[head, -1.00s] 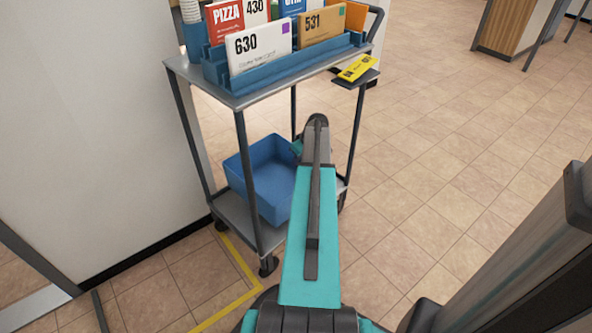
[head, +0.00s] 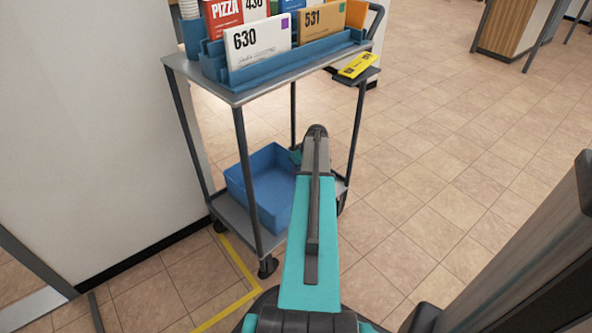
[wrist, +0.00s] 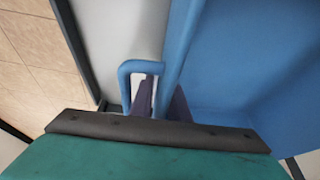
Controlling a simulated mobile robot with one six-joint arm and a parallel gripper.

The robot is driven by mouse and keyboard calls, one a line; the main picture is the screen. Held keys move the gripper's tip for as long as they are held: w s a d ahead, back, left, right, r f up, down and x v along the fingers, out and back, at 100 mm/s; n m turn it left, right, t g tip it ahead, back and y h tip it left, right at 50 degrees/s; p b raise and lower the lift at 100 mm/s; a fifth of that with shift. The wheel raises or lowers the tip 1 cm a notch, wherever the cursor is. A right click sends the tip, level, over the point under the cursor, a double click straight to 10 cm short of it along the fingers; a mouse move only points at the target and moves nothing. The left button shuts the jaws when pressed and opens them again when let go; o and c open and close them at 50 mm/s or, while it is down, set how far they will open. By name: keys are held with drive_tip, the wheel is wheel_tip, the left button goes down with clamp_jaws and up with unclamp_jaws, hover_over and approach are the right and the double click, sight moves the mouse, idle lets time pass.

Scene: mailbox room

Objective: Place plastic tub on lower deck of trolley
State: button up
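The plastic tub (head: 262,172) is blue and open-topped. It is upright, over the lower deck (head: 232,213) of the grey trolley, between its legs. It sits at or very close to the deck; I cannot tell if its base touches all round. In the wrist view the tub (wrist: 245,60) fills the right side, with a loop handle (wrist: 126,78) on its rim. My gripper (wrist: 162,103) has its dark fingers on either side of the rim at this handle, closed on it. In the head view my arm hides the gripper and the tub's right side.
The trolley's upper deck (head: 236,98) holds a blue rack (head: 285,60) of cards and envelopes above the tub. Trolley legs (head: 246,175) stand close around it. A wall (head: 80,120) is at the left. Tiled floor (head: 450,170) at the right is open.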

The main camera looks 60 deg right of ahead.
drive_tip(key=shift+o, duration=0.5)
drive_tip(key=shift+r, duration=0.2)
drive_tip(key=p+v, duration=0.4)
drive_tip(key=v, duration=0.8)
drive_tip(key=shift+p, duration=0.4)
